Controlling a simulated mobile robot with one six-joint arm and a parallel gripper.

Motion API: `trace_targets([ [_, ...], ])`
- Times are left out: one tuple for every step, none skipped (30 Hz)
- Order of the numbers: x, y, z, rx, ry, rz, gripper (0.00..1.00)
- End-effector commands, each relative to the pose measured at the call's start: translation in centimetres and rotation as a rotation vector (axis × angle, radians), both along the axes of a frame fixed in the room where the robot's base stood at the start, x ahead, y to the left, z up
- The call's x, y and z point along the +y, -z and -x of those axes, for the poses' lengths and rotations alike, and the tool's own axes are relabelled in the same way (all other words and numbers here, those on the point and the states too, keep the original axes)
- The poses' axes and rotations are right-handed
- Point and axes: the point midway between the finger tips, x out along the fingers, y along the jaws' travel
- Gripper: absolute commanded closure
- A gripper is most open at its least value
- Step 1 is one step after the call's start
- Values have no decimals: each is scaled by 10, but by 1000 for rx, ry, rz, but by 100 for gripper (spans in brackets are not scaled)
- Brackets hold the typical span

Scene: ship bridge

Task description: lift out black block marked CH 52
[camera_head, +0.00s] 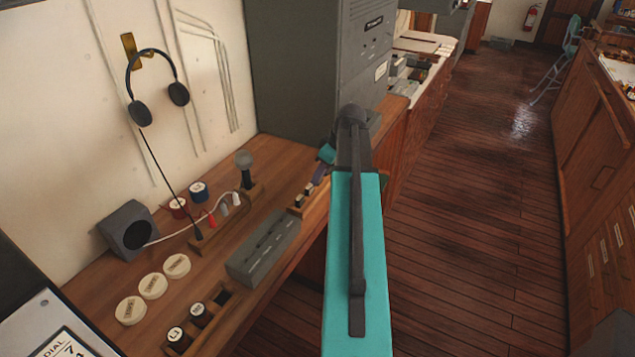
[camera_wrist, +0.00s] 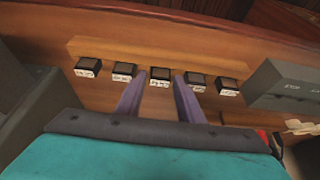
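Several black blocks with white front labels stand in a row in a wooden rack (camera_wrist: 115,52) in the wrist view. The labels are too small to read surely, so I cannot tell which block is CH 52. My gripper (camera_wrist: 160,76) is open, its two purple fingers pointing at the row. The middle block (camera_wrist: 160,73) shows between the fingertips, with a gap on each side. Other blocks (camera_wrist: 124,70) (camera_wrist: 196,80) stand just outside the fingers. In the head view my gripper (camera_head: 318,180) is partly hidden behind my teal arm, beside the blocks (camera_head: 300,200).
A grey box (camera_head: 262,249) lies on the wooden desk near the rack; it also shows in the wrist view (camera_wrist: 288,86). A microphone (camera_head: 245,165) stands behind it. A tall grey cabinet (camera_head: 295,70) rises behind the rack. The floor to the right is clear.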

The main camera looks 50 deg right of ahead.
Motion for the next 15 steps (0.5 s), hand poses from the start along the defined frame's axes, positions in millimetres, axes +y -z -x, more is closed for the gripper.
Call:
trace_targets([
  [0,0,0,0,0,0,66],
  [0,0,0,0,0,0,66],
  [0,0,0,0,0,0,66],
  [0,0,0,0,0,0,66],
  [0,0,0,0,0,0,66],
  [0,0,0,0,0,0,66],
  [0,0,0,0,0,0,66],
  [0,0,0,0,0,0,66],
  [0,0,0,0,0,0,66],
  [0,0,0,0,0,0,71],
  [0,0,0,0,1,0,76],
  [0,0,0,0,1,0,82],
  [0,0,0,0,1,0,88],
  [0,0,0,0,1,0,93],
  [0,0,0,0,1,0,97],
])
